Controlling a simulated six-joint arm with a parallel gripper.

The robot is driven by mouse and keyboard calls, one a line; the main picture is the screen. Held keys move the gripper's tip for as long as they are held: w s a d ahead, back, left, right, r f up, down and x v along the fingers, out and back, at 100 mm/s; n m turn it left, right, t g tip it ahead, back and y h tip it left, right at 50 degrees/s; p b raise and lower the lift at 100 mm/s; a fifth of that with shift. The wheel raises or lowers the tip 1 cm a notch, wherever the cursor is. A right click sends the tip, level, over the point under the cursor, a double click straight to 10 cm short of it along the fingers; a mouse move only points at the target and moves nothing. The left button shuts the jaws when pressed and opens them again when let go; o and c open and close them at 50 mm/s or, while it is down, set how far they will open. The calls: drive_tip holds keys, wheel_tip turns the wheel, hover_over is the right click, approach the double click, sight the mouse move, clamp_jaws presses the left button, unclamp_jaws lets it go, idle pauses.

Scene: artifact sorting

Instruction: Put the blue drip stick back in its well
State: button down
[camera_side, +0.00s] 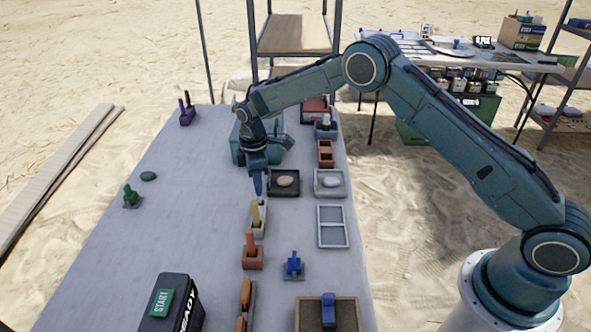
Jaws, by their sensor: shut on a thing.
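My gripper (257,170) points down above the table, left of the dark tray. It is shut on a slim dark-blue piece (258,186), which looks like the blue drip stick. The stick hangs close to upright, just behind the yellow stick (256,212) in its cream well (258,230). A small pale shape shows under the blue tip; I cannot tell if it is a well or if the tip touches it. An orange stick (250,238) stands in a terracotta well (253,259) nearer the camera. No empty blue well can be made out clearly.
A dark tray (284,194) and a grey tray (330,195), each with a pale stone, lie right of my gripper. A blue piece on a base (293,265), a divided white tray (332,239) and a black box with a green START label (161,303) stand nearer.

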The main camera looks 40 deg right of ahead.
drive_tip(key=shift+f, duration=1.7)
drive_tip(key=shift+f, duration=0.15)
drive_tip(key=c, duration=1.4)
unclamp_jaws()
drive_tip(key=shift+o, duration=0.2)
wheel_tip(320, 180, up, 11)
drive_tip(key=shift+r, duration=0.65)
drive_tip(key=shift+r, duration=0.1)
